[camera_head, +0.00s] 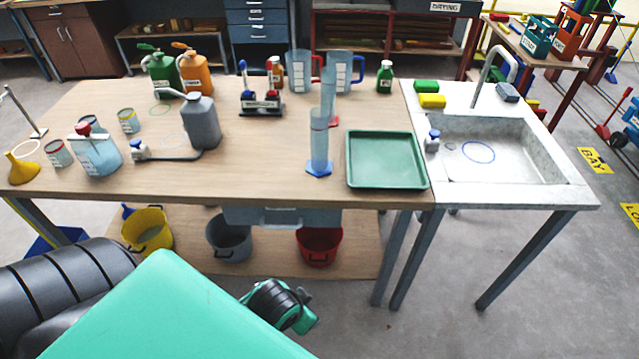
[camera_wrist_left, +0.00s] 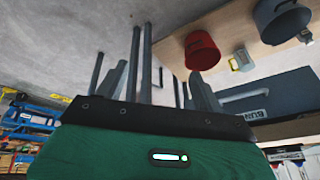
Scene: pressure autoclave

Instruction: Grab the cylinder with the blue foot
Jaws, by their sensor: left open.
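The cylinder with the blue foot (camera_head: 318,145) is a tall clear measuring cylinder holding pale blue liquid. It stands upright near the table's front edge, just left of the green tray, in the head view. In the left wrist view my left gripper (camera_wrist_left: 162,88) is open and empty, with floor and table legs beyond. The cylinder is not in that view. My right gripper is not in view.
The green tray (camera_head: 386,187) and sink (camera_head: 500,185) lie to the right. Buckets (camera_head: 320,248) sit on the lower shelf.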

